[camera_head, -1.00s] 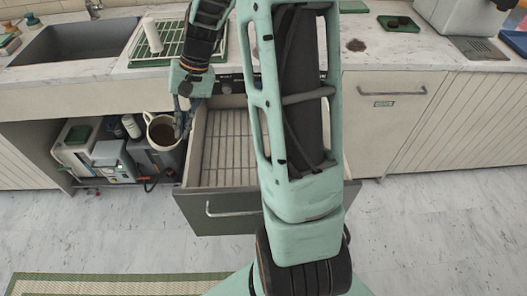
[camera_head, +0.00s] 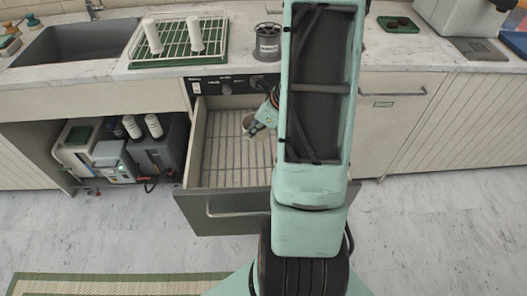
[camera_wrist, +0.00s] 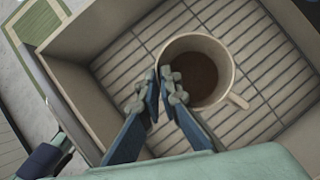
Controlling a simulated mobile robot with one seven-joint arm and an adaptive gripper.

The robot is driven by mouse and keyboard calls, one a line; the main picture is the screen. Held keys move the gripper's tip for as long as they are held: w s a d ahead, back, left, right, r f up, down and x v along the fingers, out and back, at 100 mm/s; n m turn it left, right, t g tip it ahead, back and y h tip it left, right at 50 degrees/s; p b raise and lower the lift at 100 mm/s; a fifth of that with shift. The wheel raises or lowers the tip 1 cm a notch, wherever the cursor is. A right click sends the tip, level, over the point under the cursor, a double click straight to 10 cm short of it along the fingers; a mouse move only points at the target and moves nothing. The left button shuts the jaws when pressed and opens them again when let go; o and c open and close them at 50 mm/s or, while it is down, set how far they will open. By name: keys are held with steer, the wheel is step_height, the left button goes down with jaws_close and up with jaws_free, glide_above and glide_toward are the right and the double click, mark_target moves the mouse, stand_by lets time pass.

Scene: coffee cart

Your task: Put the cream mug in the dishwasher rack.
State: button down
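The cream mug (camera_wrist: 225,58) has dark brown liquid inside and its handle points to the lower right in the wrist view. My gripper (camera_wrist: 162,82) is closed on the mug's left wall, one finger inside the rim and one outside. The dishwasher rack (camera_head: 222,165) is the slatted floor of the pulled-out drawer. In the head view, the mug (camera_head: 258,129) is at the drawer's back right, partly hidden by my arm. It is over the slats; I cannot tell whether it touches them.
The drawer's front panel (camera_head: 225,212) and side walls surround the rack; its left part is empty. A dish rack (camera_head: 180,50) with white cups and a dark grey canister (camera_head: 267,43) stand on the counter above. An open bay with machines (camera_head: 112,155) lies left of the drawer.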

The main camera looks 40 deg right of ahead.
steer(key=s+d+f+m+t+h+b, duration=0.1)
steer(key=s+d+f+m+b, duration=0.1)
steer(key=s+d+f+m, duration=0.3)
steer(key=shift+n, duration=0.5)
steer(key=f+b, duration=0.1)
steer(key=f, duration=0.2)
steer(key=f+b, duration=0.1)
steer(key=f, duration=0.2)
steer(key=s+f+b, duration=0.1)
steer(key=f, duration=0.3)
steer(key=shift+a+f, duration=0.1)
steer(key=shift+a, duration=0.3)
steer(key=c, duration=2.2)
jaws_free()
steer(key=shift+o, duration=0.2)
